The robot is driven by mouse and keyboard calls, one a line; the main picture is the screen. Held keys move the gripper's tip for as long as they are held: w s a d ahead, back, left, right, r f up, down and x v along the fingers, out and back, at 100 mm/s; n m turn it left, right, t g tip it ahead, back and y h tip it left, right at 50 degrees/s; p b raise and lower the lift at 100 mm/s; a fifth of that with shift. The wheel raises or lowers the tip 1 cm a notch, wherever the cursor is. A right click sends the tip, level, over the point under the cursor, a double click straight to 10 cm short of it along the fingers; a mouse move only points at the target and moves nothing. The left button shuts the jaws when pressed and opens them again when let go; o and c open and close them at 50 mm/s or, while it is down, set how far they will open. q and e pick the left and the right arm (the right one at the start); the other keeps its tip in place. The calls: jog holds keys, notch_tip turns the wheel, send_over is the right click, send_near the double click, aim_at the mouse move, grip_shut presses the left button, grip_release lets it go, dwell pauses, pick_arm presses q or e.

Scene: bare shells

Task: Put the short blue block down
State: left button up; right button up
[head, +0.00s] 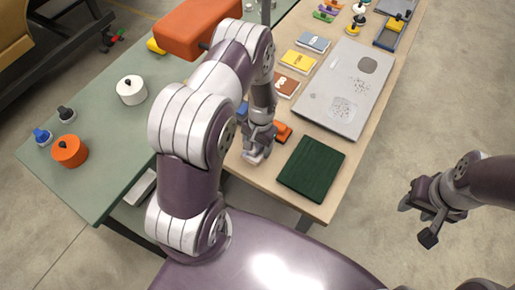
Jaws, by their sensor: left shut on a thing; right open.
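My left gripper (254,156) points down low over the front-left part of the wooden table, left of a dark green cloth-like square. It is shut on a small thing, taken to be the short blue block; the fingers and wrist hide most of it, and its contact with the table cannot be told. A patch of blue (242,112) shows just left of my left wrist, partly covered by it. My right gripper (425,218) is open and empty, out over the floor to the right of the table.
The dark green square (312,167) lies at the table's near end. An orange thing (283,132) sits close right of my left gripper. A grey panel (346,88), brown, yellow and blue boxes lie further back.

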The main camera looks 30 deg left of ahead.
pick_arm(q)
jog(key=shift+s+f+p, duration=0.2)
jog(key=shift+s+f, duration=0.05)
jog(key=shift+f, duration=0.3)
jog(key=shift+s+f+p, duration=0.2)
jog(key=shift+f, duration=0.3)
jog(key=f, duration=0.2)
jog(key=w, duration=0.1)
jog(key=shift+a+f, duration=0.25)
jog(key=shift+f, duration=0.15)
jog(key=shift+s+d+r, duration=0.1)
jog(key=shift+s+d, duration=0.05)
jog(key=shift+s, duration=0.15)
jog(key=o, duration=1.1)
jog(key=shift+c, duration=0.2)
jog(key=shift+o, duration=0.2)
pick_arm(e)
jog(key=shift+w+a+r, duration=0.15)
jog(key=shift+a+r, duration=0.1)
jog(key=shift+r, duration=0.2)
pick_arm(q)
jog(key=shift+f, duration=0.2)
jog(key=shift+r, duration=0.1)
